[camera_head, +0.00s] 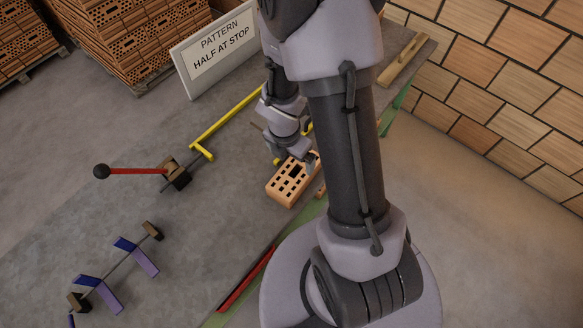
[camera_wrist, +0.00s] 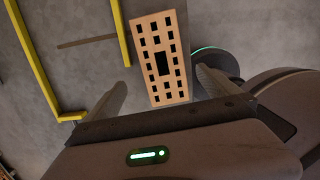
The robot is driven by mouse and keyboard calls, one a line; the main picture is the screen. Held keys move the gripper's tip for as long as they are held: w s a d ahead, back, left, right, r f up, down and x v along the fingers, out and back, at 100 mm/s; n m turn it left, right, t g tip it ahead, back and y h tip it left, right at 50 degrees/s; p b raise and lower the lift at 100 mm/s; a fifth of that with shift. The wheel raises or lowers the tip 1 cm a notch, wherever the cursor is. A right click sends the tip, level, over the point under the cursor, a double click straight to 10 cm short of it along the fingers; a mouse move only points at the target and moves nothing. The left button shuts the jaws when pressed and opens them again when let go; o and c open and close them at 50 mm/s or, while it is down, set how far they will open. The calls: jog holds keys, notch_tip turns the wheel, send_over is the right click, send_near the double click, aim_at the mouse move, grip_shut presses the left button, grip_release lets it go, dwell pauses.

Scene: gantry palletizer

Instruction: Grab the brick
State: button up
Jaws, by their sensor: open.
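The orange brick (camera_head: 288,186), pierced with several dark holes, lies on the grey surface below my arm in the head view. In the wrist view the brick (camera_wrist: 158,46) is upright in the picture, its near end between the two fingers. My gripper (camera_wrist: 163,80) is open, with one finger on each side of the brick and visible gaps. In the head view my gripper (camera_head: 297,158) is over the brick's far end, partly hidden by my own arm. Whether the fingers are at the brick's height is hard to tell.
A yellow bar (camera_head: 228,116) lies beyond the brick. A red-handled lever (camera_head: 140,171) and a rod with blue paddles (camera_head: 118,268) are on the left. A sign reading "PATTERN HALF AT STOP" (camera_head: 222,52) stands behind, near stacked bricks (camera_head: 140,35). A block wall (camera_head: 490,90) is right.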

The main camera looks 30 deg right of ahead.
aim_at(295, 171)
jog(key=f+b, duration=0.1)
jog(key=f, duration=0.1)
jog(key=f+b, duration=0.1)
jog(key=f, duration=0.1)
jog(key=f+b, duration=0.1)
jog(key=f, duration=0.1)
jog(key=shift+w+d+f, duration=0.2)
jog(key=shift+d, duration=0.2)
jog(key=f+b, duration=0.3)
jog(key=d+f+b, duration=0.1)
jog(key=f+b, duration=0.1)
jog(key=shift+s+f, duration=0.1)
jog(key=shift+f, duration=0.1)
jog(key=shift+r, duration=0.25)
jog(key=c, duration=1.8)
jog(key=shift+c, duration=1)
jog(key=shift+r, duration=0.1)
